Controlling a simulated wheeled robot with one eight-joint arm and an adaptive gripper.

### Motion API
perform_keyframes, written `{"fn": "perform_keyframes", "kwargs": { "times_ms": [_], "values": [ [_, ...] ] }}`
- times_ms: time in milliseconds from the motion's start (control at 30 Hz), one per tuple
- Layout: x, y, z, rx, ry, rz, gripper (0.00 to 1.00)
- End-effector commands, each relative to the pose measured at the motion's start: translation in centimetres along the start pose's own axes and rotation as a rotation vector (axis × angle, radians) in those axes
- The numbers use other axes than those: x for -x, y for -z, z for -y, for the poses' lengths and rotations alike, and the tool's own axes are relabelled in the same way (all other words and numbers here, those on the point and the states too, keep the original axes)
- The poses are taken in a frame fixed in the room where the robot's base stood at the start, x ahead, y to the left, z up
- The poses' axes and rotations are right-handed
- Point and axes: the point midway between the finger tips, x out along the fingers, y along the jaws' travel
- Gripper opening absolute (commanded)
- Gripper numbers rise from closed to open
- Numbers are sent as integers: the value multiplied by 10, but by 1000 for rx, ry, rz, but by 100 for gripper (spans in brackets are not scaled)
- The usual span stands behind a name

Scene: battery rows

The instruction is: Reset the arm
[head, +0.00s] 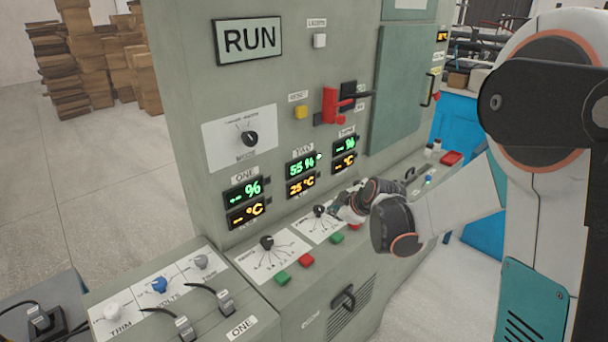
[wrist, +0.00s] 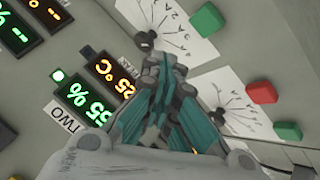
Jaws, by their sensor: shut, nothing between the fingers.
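My gripper (head: 345,212) is over the sloping desk of the grey-green cabinet (head: 190,100), close to the middle black knob (head: 320,211). In the wrist view my gripper (wrist: 165,65) has its teal fingers closed together and empty. A black knob (wrist: 145,40) shows just beyond the fingertips; I cannot tell whether they touch it. My arm (head: 450,205) reaches in from the right side of the head view.
Another dial knob (head: 267,243), green button (head: 281,277) and red button (head: 306,260) lie left of the gripper. Lit displays (head: 301,164), a yellow reset button (head: 301,112) and a red lever (head: 331,105) are above. Open floor (head: 110,170) lies left.

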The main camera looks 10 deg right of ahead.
Motion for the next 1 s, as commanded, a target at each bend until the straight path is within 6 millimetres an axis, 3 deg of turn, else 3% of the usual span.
{"fn": "perform_keyframes", "kwargs": {
  "times_ms": [167, 467, 700, 1000],
  "values": [
    [25, 7, 4, -58, 5, 14, 0],
    [113, 19, 27, -291, 6, 77, 0],
    [178, 17, 58, -485, -8, 129, 0],
    [247, -1, 107, -727, -46, 191, 0]
  ]
}}
